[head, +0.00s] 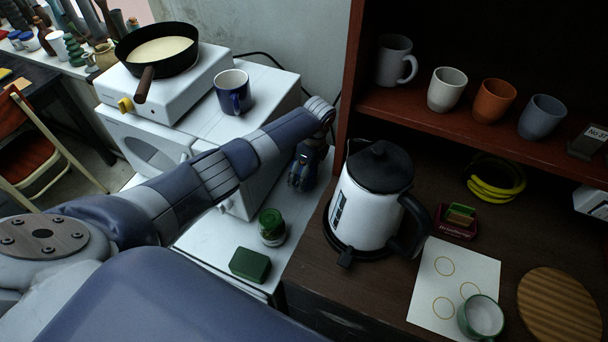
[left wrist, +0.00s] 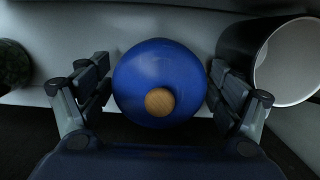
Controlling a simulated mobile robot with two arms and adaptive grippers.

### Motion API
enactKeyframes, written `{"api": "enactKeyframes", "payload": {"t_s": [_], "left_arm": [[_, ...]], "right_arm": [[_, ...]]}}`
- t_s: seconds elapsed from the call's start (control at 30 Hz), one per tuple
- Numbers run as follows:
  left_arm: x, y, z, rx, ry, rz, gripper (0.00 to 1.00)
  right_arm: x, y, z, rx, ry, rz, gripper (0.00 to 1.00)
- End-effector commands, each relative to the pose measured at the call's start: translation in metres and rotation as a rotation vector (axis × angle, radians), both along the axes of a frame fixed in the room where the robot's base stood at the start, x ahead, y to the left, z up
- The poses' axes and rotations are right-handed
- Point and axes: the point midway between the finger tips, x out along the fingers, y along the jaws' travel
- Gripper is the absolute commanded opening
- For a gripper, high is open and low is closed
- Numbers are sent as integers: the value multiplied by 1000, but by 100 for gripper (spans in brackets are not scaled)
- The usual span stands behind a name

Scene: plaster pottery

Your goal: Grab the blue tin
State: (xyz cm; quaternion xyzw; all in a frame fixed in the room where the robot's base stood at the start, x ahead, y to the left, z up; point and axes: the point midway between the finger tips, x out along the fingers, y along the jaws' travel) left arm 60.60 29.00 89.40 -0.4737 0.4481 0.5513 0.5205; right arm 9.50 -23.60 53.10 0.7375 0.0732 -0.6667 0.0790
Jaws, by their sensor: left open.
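The blue tin (left wrist: 158,75) has a round blue lid with a wooden knob and shows from above in the left wrist view. My left gripper (left wrist: 158,92) is open, with one finger on each side of the tin. I cannot tell whether either finger touches it. In the head view my left gripper (head: 300,178) points down over the white surface between the white cabinet and the brown desk. I cannot make out the tin in that view. My right gripper is not in view.
A dark container with a pale inside (left wrist: 288,62) stands close to the right finger. A green-lidded jar (head: 271,227) and green box (head: 250,264) stand on the white surface (head: 213,240). A white kettle (head: 368,200) stands right of my gripper, beside a wooden shelf (head: 430,112).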

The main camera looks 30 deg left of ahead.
Motion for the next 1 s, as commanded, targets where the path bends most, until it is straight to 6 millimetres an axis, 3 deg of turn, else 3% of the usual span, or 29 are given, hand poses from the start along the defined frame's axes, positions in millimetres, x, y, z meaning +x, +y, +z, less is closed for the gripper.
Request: {"api": "enactKeyframes", "payload": {"t_s": [0.07,0.3,0.77,1.0], "left_arm": [[0,0,0,0,0,0,85],[0,0,0,0,1,0,37],[0,0,4,0,1,1,36],[1,0,26,0,-3,0,36]], "right_arm": [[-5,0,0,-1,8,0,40],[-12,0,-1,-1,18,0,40],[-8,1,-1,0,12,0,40],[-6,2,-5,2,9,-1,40]]}}
